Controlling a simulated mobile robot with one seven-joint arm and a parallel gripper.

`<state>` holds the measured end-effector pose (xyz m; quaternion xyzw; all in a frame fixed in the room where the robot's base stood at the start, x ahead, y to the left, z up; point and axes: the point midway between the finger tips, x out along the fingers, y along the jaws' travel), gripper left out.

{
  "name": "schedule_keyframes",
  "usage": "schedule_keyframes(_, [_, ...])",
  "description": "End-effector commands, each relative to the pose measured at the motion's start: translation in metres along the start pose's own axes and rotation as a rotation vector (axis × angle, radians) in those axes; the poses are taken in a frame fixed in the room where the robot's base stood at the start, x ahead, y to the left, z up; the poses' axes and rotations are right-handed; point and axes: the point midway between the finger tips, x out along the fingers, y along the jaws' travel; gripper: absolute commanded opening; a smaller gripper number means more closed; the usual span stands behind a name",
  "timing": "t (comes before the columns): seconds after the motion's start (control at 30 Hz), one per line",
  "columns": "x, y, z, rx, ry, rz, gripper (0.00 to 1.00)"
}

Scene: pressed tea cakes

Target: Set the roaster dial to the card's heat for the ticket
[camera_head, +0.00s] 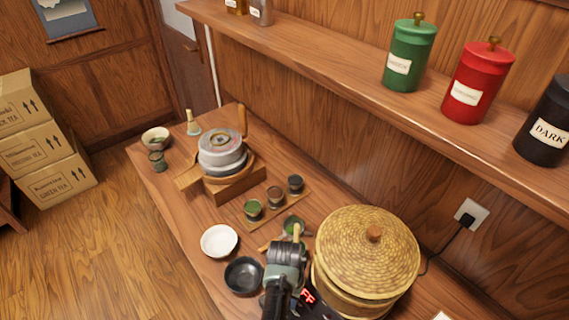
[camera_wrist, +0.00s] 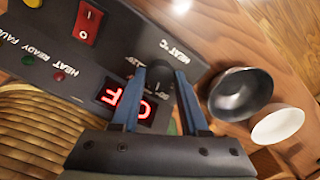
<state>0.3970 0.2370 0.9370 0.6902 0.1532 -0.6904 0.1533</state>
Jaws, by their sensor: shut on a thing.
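The roaster's dark control panel (camera_wrist: 75,55) fills the left of the wrist view. It has a black dial (camera_wrist: 160,92) near the "HEAT °C" label, a red rocker switch (camera_wrist: 87,22) and a red display (camera_wrist: 127,100) that seems to read OFF, seen upside down. My gripper (camera_wrist: 161,78) has its two blue fingers on either side of the dial and is shut on it. The dial's pointer and scale are mostly hidden by the fingers. In the head view my gripper (camera_head: 287,255) hides most of the panel; part of the red display (camera_head: 308,296) shows. A readable card or ticket is not visible.
A woven lidded basket (camera_head: 367,245) stands right beside my gripper. A dark bowl (camera_head: 244,276) and a white bowl (camera_head: 219,241) sit to the left. A small rack of cups (camera_head: 274,200) and a stone mill (camera_head: 222,152) stand behind. Canisters (camera_head: 478,85) line the shelf.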

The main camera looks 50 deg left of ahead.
Motion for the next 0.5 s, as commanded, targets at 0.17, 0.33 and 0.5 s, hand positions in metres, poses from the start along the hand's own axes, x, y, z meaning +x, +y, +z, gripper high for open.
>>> schedule_keyframes(0.17, [-0.0011, 0.0002, -0.0003, -0.166, 0.0, -0.001, 0.0])
schedule_keyframes(0.33, [-0.001, 0.0, -0.0004, -0.329, 0.0, 0.0, 0.0])
schedule_keyframes(0.5, [-0.0009, 0.0004, -0.0005, -0.489, 0.001, 0.001, 0.0])
